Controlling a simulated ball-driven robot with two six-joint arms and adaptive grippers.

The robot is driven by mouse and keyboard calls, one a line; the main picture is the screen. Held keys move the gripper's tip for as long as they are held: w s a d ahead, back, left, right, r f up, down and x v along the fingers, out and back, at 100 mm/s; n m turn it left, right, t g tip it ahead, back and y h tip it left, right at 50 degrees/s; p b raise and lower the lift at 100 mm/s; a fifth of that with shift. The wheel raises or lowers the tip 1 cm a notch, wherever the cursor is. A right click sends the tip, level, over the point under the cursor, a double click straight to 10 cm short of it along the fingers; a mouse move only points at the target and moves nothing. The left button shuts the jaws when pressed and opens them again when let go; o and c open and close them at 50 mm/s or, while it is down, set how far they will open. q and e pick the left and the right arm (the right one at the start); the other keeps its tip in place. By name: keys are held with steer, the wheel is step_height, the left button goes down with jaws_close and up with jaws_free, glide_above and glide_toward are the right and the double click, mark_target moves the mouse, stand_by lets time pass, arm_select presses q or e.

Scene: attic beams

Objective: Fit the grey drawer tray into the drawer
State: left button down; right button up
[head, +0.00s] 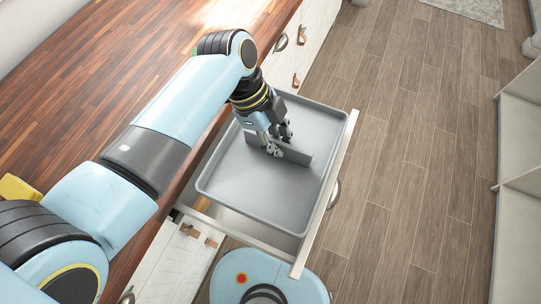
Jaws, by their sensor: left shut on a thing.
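The grey drawer tray (240,185) is a shallow rectangular tray with a raised upright plate (292,152) in its middle. My left gripper (272,143) comes down from above and is shut on this plate. The tray is over the pulled-out drawer (318,222), close along its pale front panel. A gap into the drawer shows at the tray's near side. I cannot tell whether the tray hangs just above the drawer or rests in it. The tray hides most of the drawer's inside. My right gripper is not in view.
A wooden worktop (85,75) runs along the left above white cabinet fronts with leather pulls and metal handles. A pale shelf unit (520,150) stands at the right. The plank floor (415,150) between is clear. A yellow object (18,188) lies at the left edge.

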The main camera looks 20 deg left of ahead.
mark_target(276, 162)
arm_select(q)
step_height(276, 162, down, 9)
steer(key=b, duration=0.8)
steer(key=shift+f+b, duration=0.3)
steer(key=shift+f, duration=0.2)
step_height(276, 162, down, 4)
steer(key=b, duration=0.4)
steer(key=shift+b, duration=0.3)
steer(key=shift+r, duration=0.25)
steer(key=c, duration=1.8)
jaws_free()
steer(key=shift+f, duration=0.2)
steer(key=o, duration=0.4)
